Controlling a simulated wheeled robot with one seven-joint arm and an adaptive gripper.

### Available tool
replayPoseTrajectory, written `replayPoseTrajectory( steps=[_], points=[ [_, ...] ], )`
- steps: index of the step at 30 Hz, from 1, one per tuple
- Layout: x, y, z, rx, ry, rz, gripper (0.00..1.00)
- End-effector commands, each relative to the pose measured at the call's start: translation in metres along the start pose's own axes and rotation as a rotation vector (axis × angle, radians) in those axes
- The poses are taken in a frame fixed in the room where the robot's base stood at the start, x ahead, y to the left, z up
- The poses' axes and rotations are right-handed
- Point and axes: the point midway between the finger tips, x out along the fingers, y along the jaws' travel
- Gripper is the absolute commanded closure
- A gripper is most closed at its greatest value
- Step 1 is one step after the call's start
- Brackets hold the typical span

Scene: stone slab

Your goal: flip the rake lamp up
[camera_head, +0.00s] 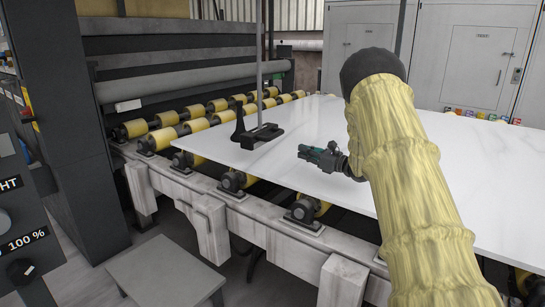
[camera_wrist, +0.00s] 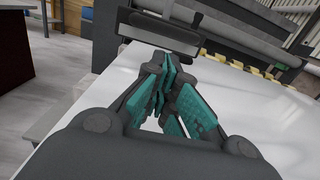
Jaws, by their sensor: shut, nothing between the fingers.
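The rake lamp, as far as I can tell, is the black fixture (camera_head: 262,137) on the near left part of the white slab (camera_head: 330,120). It has a long low bar lying almost flat and a short upright piece at its left end. In the wrist view the dark bar (camera_wrist: 158,40) lies just beyond my fingertips, with an upright post beside it. My gripper (camera_head: 303,153) has teal finger pads and is shut and empty. It is above the slab, to the right of the lamp and apart from it. In the wrist view my fingers (camera_wrist: 163,62) point towards the bar.
The slab rests on yellow rollers (camera_head: 166,140) in a pale frame. A thin grey pole (camera_head: 259,65) rises behind the lamp. A grey stool (camera_head: 165,272) stands in front. A dark control panel (camera_head: 25,225) is at the left and pale cabinets (camera_head: 476,65) stand behind. The slab's right side looks clear.

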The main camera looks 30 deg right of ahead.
Motion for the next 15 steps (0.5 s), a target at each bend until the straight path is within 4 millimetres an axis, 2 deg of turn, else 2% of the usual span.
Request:
replayPoseTrajectory(
  steps=[1, 3, 15],
  points=[
    [0.002, 0.001, -0.008, -0.001, -0.001, 0.003, 1.00],
    [0.005, 0.004, -0.011, 0.000, -0.001, 0.006, 1.00],
    [0.018, 0.011, -0.012, 0.002, 0.000, 0.019, 1.00]
  ],
)
